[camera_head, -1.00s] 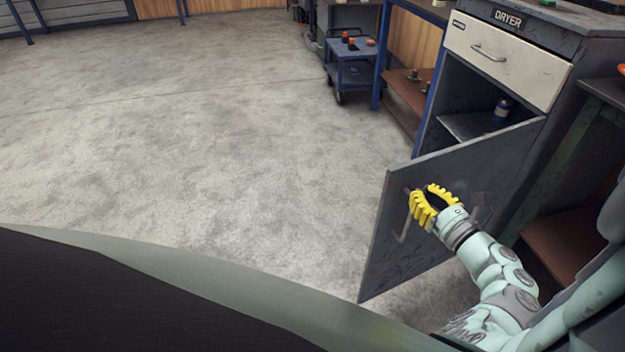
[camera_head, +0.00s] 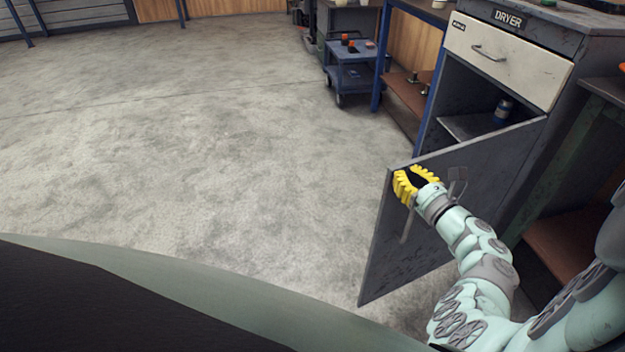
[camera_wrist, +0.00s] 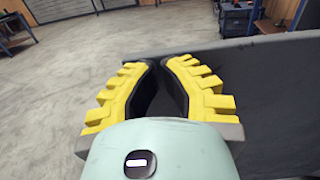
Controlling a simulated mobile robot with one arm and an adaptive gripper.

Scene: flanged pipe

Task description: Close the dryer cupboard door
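The dryer cupboard (camera_head: 500,75) stands at the right in the head view, with a white drawer above an open compartment. Its grey door (camera_head: 400,270) stands wide open, swung out towards me; the wrist view shows its upper part (camera_wrist: 270,95). A pale bar handle (camera_head: 406,232) is on the door face, partly hidden by my gripper. My gripper (camera_head: 403,184) with yellow fingers is at the door's upper outer corner. In the wrist view its fingertips (camera_wrist: 160,64) are a little apart, with nothing seen between them. Whether they touch the door is unclear.
A blue cart (camera_head: 350,75) and a blue-legged bench (camera_head: 382,60) are farther back. A green-legged table (camera_head: 560,160) stands right of the cupboard. The concrete floor (camera_head: 200,150) to the left is clear.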

